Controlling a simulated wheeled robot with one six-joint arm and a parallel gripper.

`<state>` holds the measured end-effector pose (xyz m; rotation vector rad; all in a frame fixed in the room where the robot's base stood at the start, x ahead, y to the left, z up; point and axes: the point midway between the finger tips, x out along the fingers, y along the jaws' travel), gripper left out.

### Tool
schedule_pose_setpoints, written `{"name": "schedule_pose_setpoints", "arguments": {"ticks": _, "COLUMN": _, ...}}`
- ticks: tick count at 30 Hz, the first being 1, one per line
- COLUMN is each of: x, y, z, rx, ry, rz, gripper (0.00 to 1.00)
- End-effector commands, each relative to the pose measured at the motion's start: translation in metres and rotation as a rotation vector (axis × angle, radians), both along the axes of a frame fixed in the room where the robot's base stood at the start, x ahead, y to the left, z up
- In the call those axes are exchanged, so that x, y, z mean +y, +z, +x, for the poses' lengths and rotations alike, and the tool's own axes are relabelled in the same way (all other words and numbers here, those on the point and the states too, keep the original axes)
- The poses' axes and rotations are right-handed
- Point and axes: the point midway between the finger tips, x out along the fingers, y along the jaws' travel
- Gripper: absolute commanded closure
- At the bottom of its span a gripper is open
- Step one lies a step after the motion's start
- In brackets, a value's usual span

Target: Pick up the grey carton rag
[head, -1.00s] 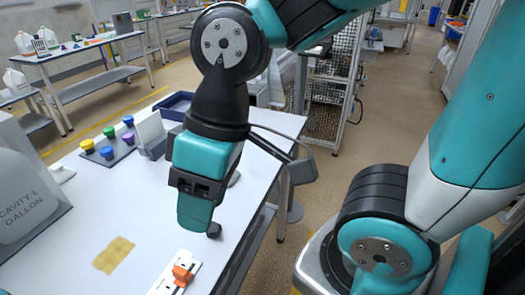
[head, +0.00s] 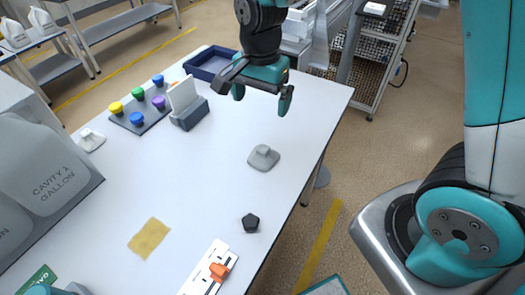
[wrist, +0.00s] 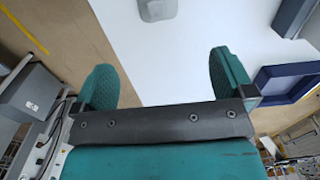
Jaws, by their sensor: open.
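The grey rag, a small grey pad-like piece with a raised middle (head: 263,158), lies on the white table (head: 215,180) near its right edge. It shows in part at the top edge of the wrist view (wrist: 157,10). My gripper (head: 262,97) is above the far right part of the table, farther back than the grey piece and apart from it. Its two teal fingers are spread wide with nothing between them, as the wrist view also shows (wrist: 165,80). A similar white piece (head: 91,140) lies at the left.
A dark blue tray (head: 198,66), a grey holder with a white card (head: 188,110) and a rack of coloured caps (head: 136,117) stand behind. A black pentagonal piece (head: 250,223), tan cloth (head: 150,239) and orange-handled fixture (head: 217,270) lie nearer. The table around the grey piece is clear.

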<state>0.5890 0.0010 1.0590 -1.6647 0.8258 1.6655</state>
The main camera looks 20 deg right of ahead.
Motion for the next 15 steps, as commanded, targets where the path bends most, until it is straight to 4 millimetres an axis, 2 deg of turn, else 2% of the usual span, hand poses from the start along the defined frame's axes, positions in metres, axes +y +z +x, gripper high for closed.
{"name": "schedule_pose_setpoints", "arguments": {"ticks": 15, "x": 0.001, "y": -0.104, "z": 0.000, "rx": 0.007, "ry": -0.018, "rz": -0.006, "gripper": 0.00}}
